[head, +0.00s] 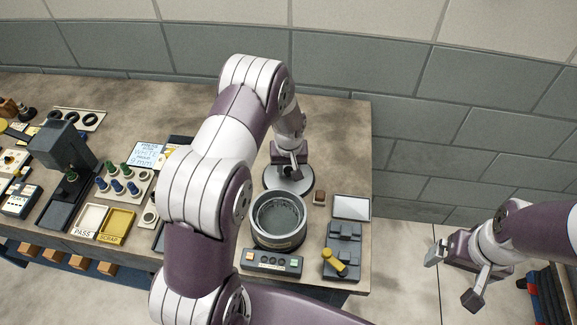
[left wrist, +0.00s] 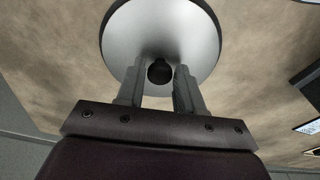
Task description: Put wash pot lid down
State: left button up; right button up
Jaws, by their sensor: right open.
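The wash pot lid (head: 288,186) is a round grey disc with a dark rim, behind the open wash pot (head: 279,238). My left gripper (head: 287,162) is over the lid from above. In the left wrist view the lid (left wrist: 162,28) shows silver, with its dark knob (left wrist: 160,71) between the two fingertips, which look closed against it. I cannot tell whether the lid touches the bench or hangs just above it. The pot is uncovered and its inside shows. My right gripper (head: 455,272) is open and empty, off the bench to the right.
A small brown block (head: 320,197) and a grey fixture with a yellow handle (head: 334,261) stand right of the pot. A button box (head: 272,263) is in front of it. Trays and a dark press (head: 66,160) fill the left. The bench behind the lid is bare.

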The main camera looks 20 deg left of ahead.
aim_at(289, 180)
pick_arm(q)
jog(key=shift+o, duration=0.9)
jog(key=shift+w, duration=0.1)
jog(key=shift+r, duration=0.1)
jog(key=shift+r, duration=0.25)
notch_tip(289, 180, up, 11)
jog(key=s+b, duration=0.2)
jog(key=s+d+r+m, duration=0.1)
jog(key=s+d+m, duration=0.1)
jog(key=s, duration=0.7)
jog(key=s+d+r+m, duration=0.2)
jog(key=s+d+m, duration=0.1)
jog(key=s, duration=0.5)
jog(key=shift+s+d+h, duration=0.25)
jog(key=shift+s+h, duration=0.05)
jog(key=shift+s, duration=0.1)
